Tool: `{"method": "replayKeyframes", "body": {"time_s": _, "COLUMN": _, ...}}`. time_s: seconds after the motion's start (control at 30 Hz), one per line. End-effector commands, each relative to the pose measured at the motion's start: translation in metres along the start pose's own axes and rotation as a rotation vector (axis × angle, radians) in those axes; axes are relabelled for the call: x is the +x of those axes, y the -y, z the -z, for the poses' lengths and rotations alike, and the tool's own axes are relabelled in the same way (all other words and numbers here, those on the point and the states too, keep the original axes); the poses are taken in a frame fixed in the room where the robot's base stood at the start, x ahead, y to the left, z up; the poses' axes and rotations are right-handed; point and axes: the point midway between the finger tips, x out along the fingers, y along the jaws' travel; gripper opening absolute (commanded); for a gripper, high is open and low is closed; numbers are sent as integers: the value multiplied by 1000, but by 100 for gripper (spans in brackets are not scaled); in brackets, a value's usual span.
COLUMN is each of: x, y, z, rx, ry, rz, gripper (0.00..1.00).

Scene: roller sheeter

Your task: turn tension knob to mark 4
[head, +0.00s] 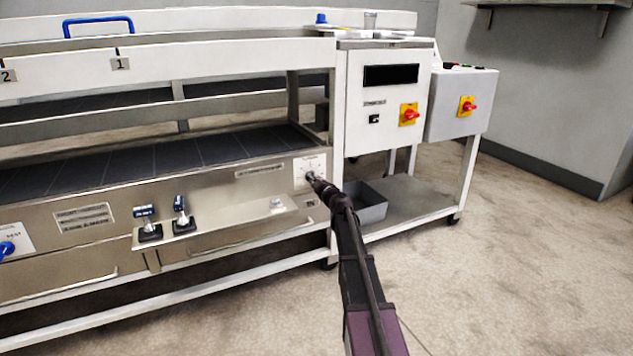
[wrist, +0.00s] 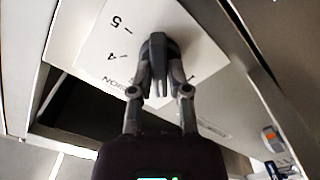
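The tension knob (wrist: 157,46) is black and sits on a white dial plate (wrist: 96,45). In the wrist view the plate appears turned over, with marks 5 and 4 left of the knob and part of a printed word below them. My gripper (wrist: 159,72) has its two fingers closed on either side of the knob, seemingly touching it. The fingers hide much of the knob, and I cannot tell which mark it points to. In the head view my gripper (head: 316,182) reaches the dial plate (head: 302,167) at the right end of the machine's front panel.
Two small levers (head: 180,213) stand on a ledge to the left, and a blue knob (head: 7,248) is at the far left. A control cabinet (head: 385,75) with a red-and-yellow switch (head: 409,115) stands right of the panel. A grey bin (head: 370,207) sits on the low shelf.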

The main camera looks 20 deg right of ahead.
Motion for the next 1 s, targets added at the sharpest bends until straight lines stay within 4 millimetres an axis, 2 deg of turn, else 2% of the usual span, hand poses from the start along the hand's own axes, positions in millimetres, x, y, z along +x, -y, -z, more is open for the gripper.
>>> {"method": "replayKeyframes", "body": {"time_s": 0.17, "x": 0, "y": 0, "z": 0, "rx": 0, "ry": 0, "rz": 0, "gripper": 0}}
{"method": "replayKeyframes", "body": {"time_s": 0.2, "x": 0, "y": -6, "z": -6, "rx": 0, "ry": 1, "rz": -1, "gripper": 0}}
{"method": "replayKeyframes", "body": {"time_s": 0.57, "x": 0, "y": -2, "z": -2, "rx": 50, "ry": 3, "rz": -3, "gripper": 0}}
{"method": "replayKeyframes", "body": {"time_s": 1.0, "x": 0, "y": -1, "z": -1, "rx": 339, "ry": 2, "rz": -3, "gripper": 0}}
